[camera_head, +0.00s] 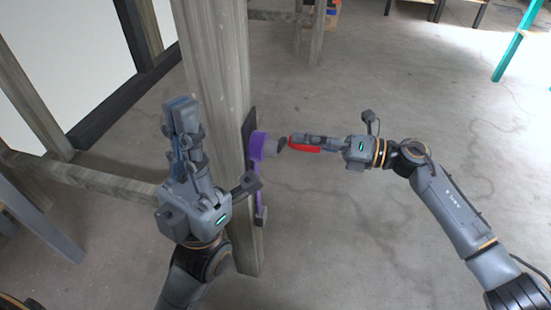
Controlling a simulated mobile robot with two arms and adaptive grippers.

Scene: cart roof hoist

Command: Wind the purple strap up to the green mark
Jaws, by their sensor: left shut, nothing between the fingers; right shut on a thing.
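The purple strap (256,154) is wound on a small winch on the side of a wooden post (222,60) and hangs down along it. Its lower part is partly behind my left gripper's hardware. My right gripper (296,142) comes in from the right and is shut on a red handle (305,148) beside the winch's dark end piece (272,145). My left gripper (181,112) points up in front of the post, shut and empty, apart from the strap. I cannot make out a green mark on the strap.
Wooden beams (100,178) and a white panel (65,60) stand at the left. More posts (318,35) and a teal leg (515,42) are farther back. The concrete floor (400,100) between them and my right arm is clear.

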